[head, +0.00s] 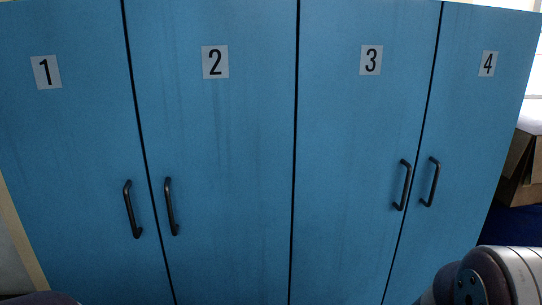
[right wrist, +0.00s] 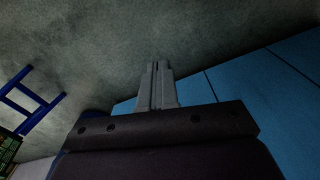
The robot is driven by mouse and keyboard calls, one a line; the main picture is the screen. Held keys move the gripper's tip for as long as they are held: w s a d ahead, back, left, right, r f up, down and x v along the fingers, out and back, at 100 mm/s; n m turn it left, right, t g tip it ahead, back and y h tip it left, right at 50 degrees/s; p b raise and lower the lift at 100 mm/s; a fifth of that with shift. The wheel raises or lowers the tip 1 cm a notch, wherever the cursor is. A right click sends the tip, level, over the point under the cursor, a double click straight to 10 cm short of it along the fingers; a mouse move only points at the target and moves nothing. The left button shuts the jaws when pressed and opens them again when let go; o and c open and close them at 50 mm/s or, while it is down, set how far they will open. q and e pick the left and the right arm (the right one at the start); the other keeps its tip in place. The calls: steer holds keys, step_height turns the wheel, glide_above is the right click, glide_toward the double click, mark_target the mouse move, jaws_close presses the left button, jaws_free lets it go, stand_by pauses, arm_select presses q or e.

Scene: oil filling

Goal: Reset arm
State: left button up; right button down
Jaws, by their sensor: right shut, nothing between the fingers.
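My right gripper (right wrist: 156,72) shows in the right wrist view with its two grey fingers together and nothing between them. Behind it is a bare grey surface, with the lower part of the blue cabinet to the right. In the head view part of my right arm (head: 485,278) shows at the bottom right corner, and its gripper is out of sight there. A dark rounded piece shows at the bottom left corner, probably part of my left arm. My left gripper is not in either view.
A blue cabinet (head: 245,130) fills the head view, with doors numbered 1 to 4, all closed, each with a dark handle. A cardboard box (head: 522,170) stands at the right edge. A blue frame (right wrist: 28,100) shows at the left in the right wrist view.

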steer(key=s+a+r+n+t+p, duration=0.1)
steer(key=s+a+r+n+p, duration=0.1)
steer(key=a+r, duration=0.45)
step_height(320, 180, up, 25)
steer(key=d+p, duration=0.1)
steer(key=p, duration=2.4)
steer(key=shift+d+f, duration=0.15)
steer(key=shift+d, duration=0.1)
steer(key=shift+w, duration=0.1)
